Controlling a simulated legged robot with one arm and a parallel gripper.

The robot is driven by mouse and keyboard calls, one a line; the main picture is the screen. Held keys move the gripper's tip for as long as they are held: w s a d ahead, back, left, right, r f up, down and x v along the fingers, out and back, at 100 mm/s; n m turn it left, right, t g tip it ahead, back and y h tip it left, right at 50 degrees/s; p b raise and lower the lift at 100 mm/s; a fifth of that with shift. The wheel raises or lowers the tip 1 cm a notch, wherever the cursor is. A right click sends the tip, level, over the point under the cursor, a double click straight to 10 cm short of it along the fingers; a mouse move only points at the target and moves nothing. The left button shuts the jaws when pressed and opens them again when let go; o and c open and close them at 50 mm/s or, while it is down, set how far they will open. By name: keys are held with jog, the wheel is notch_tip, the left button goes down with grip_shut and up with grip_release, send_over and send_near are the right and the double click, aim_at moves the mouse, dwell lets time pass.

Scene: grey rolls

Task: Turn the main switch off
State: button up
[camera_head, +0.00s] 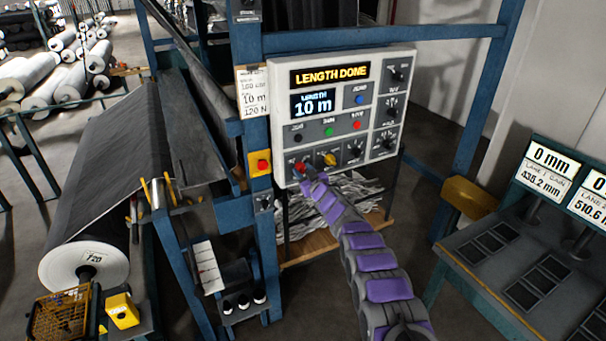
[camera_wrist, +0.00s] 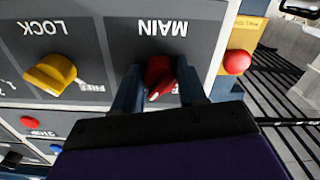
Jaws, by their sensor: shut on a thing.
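The main switch is a red rotary knob (camera_wrist: 158,70) under the inverted label MAIN in the wrist view. It shows as a small red spot (camera_head: 299,167) at the lower left of the control panel (camera_head: 337,133) in the head view. My gripper (camera_wrist: 158,82) is shut on the knob, one finger on each side. In the head view my gripper (camera_head: 308,174) reaches the panel's lower left corner. The knob's white pointer mark points toward the lower left in the wrist view. Its position labels are hidden by my fingers.
A yellow LOCK knob (camera_wrist: 50,74) sits beside it on the panel. A red button on a yellow box (camera_head: 261,163) is close on the other side. The panel display (camera_head: 329,75) reads LENGTH DONE. A blue frame (camera_head: 257,215) stands left of my arm.

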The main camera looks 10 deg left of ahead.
jog(key=n+b, duration=0.1)
jog(key=n, duration=0.2)
jog(key=shift+n, duration=0.3)
jog(key=n+b, duration=0.2)
jog(key=n, duration=0.1)
jog(key=shift+d+n, duration=0.1)
jog(key=shift+n, duration=0.2)
jog(key=n+b, duration=0.2)
jog(key=n, duration=0.2)
jog(key=shift+n+b, duration=0.3)
jog(key=shift+b, duration=0.05)
jog(key=shift+n+b, duration=0.9)
jog(key=shift+n, duration=0.9)
jog(key=shift+f, duration=0.1)
jog(key=o, duration=1)
jog(key=shift+o, duration=0.2)
jog(key=shift+r, duration=0.2)
